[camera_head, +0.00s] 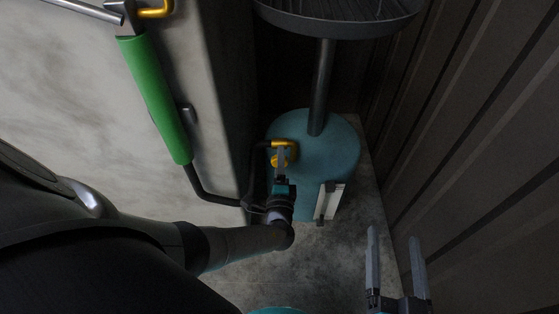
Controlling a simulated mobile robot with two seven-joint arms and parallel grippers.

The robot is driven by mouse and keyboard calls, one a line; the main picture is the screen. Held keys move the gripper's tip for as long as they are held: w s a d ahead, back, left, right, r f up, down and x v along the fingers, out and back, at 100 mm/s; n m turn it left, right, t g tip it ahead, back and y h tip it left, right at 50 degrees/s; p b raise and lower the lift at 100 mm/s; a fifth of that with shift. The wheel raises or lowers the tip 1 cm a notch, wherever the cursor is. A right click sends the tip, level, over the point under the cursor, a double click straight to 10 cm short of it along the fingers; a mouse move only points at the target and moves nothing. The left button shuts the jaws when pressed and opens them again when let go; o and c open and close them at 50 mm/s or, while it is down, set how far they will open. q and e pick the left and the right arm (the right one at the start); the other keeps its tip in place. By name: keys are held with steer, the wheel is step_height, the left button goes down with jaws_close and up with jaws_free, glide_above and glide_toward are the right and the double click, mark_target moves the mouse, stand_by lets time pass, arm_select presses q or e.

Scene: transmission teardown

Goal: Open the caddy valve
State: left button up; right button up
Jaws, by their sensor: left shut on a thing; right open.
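The caddy is a teal drum (335,150) on the floor, with a dark post (321,85) rising to a wide dark pan (340,22). The yellow valve (290,146) sits on the drum's left side, where a dark hose meets it. My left gripper (281,160) reaches up from below and is shut on the yellow valve, hiding part of it. My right gripper (393,245) is open and empty, to the lower right of the drum, with its two fingers pointing up the picture.
A green-gripped handle (158,98) with a dark bent hose (207,194) hangs along the pale surface at left. A pale upright piece (329,201) stands at the drum's front. A dark ribbed wall (480,130) closes the right side. Bare floor (325,260) shows between the grippers.

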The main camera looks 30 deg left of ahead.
arm_select(q)
steer(key=shift+n, duration=0.6)
steer(key=o, duration=1.4)
steer(key=shift+c, duration=0.2)
steer(key=shift+d, duration=0.1)
steer(key=p+v, duration=0.3)
steer(key=v, duration=1.2)
arm_select(e)
steer(key=d+f+g, duration=0.1)
steer(key=d+f+g+h, duration=0.1)
steer(key=g, duration=0.1)
steer(key=d+f+g+h, duration=0.1)
steer(key=d+g, duration=0.1)
steer(key=shift+w+n, duration=0.35)
steer(key=shift+n, duration=0.05)
arm_select(q)
steer(key=shift+s+f, duration=0.1)
